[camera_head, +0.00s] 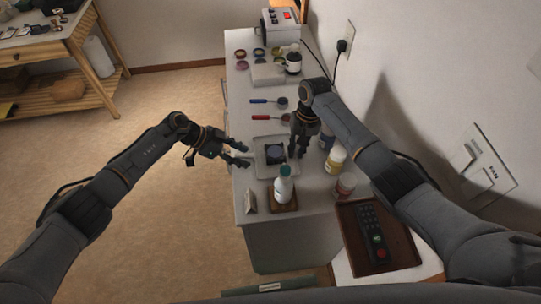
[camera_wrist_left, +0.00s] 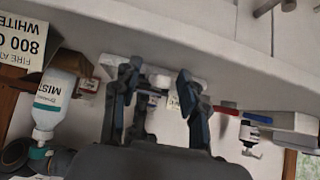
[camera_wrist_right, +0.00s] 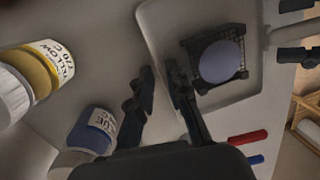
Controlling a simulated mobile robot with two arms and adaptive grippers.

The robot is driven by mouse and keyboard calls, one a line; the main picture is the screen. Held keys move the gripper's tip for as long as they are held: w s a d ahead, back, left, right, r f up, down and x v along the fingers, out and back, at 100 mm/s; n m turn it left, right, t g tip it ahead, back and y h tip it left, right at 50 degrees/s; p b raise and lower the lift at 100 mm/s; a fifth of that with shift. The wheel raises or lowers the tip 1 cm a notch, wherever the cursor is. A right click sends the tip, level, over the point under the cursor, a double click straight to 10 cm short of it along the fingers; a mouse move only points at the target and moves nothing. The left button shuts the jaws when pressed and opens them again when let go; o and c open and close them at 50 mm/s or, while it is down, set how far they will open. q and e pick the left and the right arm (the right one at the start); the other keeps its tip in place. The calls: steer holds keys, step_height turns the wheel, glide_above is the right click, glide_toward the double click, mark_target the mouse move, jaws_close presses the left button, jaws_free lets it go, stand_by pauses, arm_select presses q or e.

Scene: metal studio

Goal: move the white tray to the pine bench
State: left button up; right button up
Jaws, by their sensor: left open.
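The white tray (camera_head: 259,165) lies on the grey worktop and carries a dark square holder with a bluish disc (camera_head: 274,153). In the right wrist view the tray (camera_wrist_right: 240,108) and the disc (camera_wrist_right: 217,61) show large. My right gripper (camera_head: 297,152) is open at the tray's right edge; in its wrist view the fingers (camera_wrist_right: 161,72) stand either side of the rim, with a gap between them. My left gripper (camera_head: 244,155) is open just left of the tray. Its wrist view shows the fingers (camera_wrist_left: 157,75) apart before the tray's end. The pine bench (camera_head: 88,62) stands at the far left.
A white bottle with a teal collar (camera_head: 284,188) stands in front of the tray. A yellow-labelled jar (camera_head: 335,160) and other jars stand right. Red (camera_head: 262,118) and blue (camera_head: 262,101) handled tools lie behind. A brown tray with a remote (camera_head: 350,226) is near right. Floor at left is clear.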

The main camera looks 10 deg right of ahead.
arm_select(q)
steer(key=c, duration=0.4)
arm_select(e)
jaws_close()
arm_select(q)
jaws_close()
arm_select(e)
steer(key=shift+r, duration=0.1)
